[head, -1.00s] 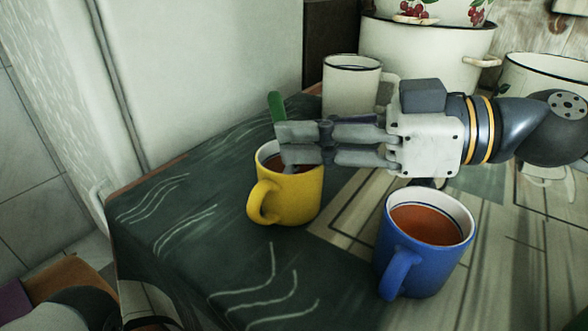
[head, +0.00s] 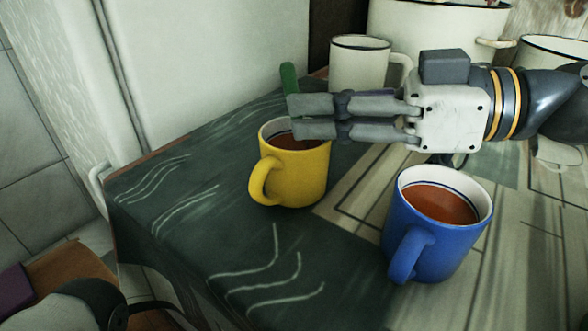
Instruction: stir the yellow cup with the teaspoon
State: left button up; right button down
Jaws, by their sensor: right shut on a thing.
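The yellow cup (head: 294,178) stands upright on the dark green cloth, holding a reddish-brown drink, with its handle toward the front left. My right gripper (head: 300,117) comes in from the right, over the cup's far right rim. It is shut on the teaspoon, whose green handle (head: 288,77) sticks up behind the fingertips. The spoon's lower part is hidden by the fingers and the cup, so I cannot tell how deep it reaches. My left gripper is not in view; a dark arm part shows at the bottom left.
A blue cup (head: 436,240) with a similar drink stands at the front right, below my right wrist. A white mug (head: 358,66) and large enamel pots (head: 435,30) stand behind. The cloth (head: 200,215) left of the yellow cup is clear up to the table's edge.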

jog(key=shift+s+a, duration=0.15)
jog(key=shift+a, duration=0.2)
jog(key=shift+s+a+p, duration=0.1)
jog(key=shift+s+p, duration=0.1)
jog(key=shift+p, duration=0.1)
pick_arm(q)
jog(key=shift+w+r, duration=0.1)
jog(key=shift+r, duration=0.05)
pick_arm(e)
jog(key=shift+r, duration=0.1)
pick_arm(q)
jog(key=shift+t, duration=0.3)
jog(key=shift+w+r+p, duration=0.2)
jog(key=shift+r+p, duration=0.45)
jog(key=shift+p, duration=0.15)
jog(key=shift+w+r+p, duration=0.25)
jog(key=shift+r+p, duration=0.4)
jog(key=shift+p, duration=0.15)
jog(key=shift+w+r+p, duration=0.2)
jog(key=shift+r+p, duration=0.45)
jog(key=shift+p, duration=0.15)
pick_arm(e)
notch_tip(320, 180, up, 7)
jog(key=shift+r, duration=0.1)
pick_arm(q)
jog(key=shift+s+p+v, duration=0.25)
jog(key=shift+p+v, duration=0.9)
jog(key=shift+p, duration=0.2)
pick_arm(e)
jog(key=shift+r, duration=1.95)
